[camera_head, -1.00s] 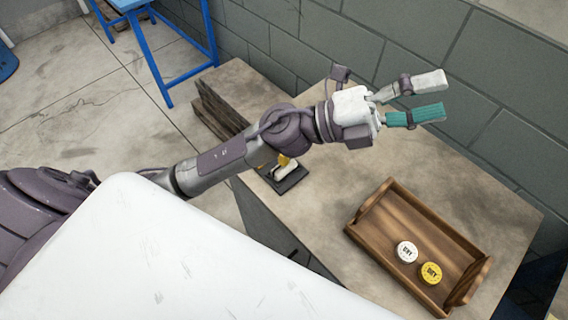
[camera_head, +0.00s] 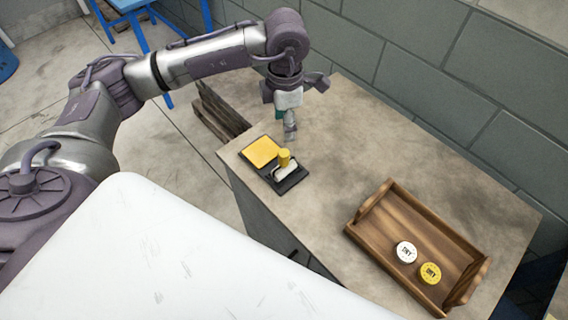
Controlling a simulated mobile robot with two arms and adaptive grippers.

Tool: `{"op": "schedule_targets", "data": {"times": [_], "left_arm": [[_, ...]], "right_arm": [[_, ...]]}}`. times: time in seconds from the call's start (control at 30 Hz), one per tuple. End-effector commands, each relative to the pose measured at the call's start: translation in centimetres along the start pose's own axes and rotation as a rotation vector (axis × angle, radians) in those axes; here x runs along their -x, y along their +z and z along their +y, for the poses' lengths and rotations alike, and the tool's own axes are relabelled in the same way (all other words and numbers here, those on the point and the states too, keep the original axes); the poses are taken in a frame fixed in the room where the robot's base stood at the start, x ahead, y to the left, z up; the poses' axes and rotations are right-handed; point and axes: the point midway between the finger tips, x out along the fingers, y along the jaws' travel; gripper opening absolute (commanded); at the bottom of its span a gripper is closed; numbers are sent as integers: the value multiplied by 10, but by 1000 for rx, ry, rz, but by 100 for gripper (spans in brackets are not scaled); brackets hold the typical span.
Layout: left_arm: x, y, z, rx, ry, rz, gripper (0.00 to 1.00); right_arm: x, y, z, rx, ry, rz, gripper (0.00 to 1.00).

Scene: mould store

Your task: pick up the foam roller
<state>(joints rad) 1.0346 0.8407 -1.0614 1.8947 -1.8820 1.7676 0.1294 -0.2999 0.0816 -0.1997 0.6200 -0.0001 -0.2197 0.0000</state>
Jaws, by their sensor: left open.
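The foam roller seems to be the small item with a yellow upright part (camera_head: 284,157) and a pale white part (camera_head: 286,170). It rests on a black tray (camera_head: 292,184) near the left edge of the grey worktop. My left gripper (camera_head: 290,132) points down above the worktop, just behind the roller and apart from it. It is open, with nothing seen between its fingers; one finger is partly hidden. My right gripper is not in view.
A yellow square pad (camera_head: 261,151) lies at the back of the black tray. A wooden tray (camera_head: 372,244) at the right holds a white round tag (camera_head: 406,252) and a yellow one (camera_head: 430,273). The worktop (camera_head: 370,150) between is clear. A block wall (camera_head: 420,70) stands behind.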

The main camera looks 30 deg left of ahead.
Motion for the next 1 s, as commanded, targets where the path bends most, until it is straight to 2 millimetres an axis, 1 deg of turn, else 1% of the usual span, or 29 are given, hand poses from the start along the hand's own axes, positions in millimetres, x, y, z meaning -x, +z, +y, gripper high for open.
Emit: {"op": "schedule_targets", "data": {"times": [0.03,0.1,0.2,0.3,0.43,0.53,0.67,0.7,0.8,0.9,1.0], "left_arm": [[-10,-1,-1,0,-5,4,60],[-24,-1,-2,-1,-6,4,60],[-42,0,-2,0,-6,1,60],[-54,0,-2,-2,-5,-1,60],[-62,0,-2,-2,-4,-2,60],[-70,-1,-3,-2,-7,1,60],[-89,-3,-5,-1,-7,1,60],[-97,-3,-5,-2,-7,-1,60],[-108,-2,-4,-2,-5,-2,60],[-113,-2,-4,-2,-4,-3,60],[-114,-2,-4,-2,-4,-3,60]], "right_arm": [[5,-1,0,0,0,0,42],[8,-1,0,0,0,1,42],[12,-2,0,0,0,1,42],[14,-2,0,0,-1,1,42],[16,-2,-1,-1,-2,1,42],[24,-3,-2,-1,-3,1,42],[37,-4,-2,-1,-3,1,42],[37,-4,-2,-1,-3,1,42],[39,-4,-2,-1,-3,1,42],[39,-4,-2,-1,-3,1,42],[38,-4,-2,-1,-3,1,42]]}}
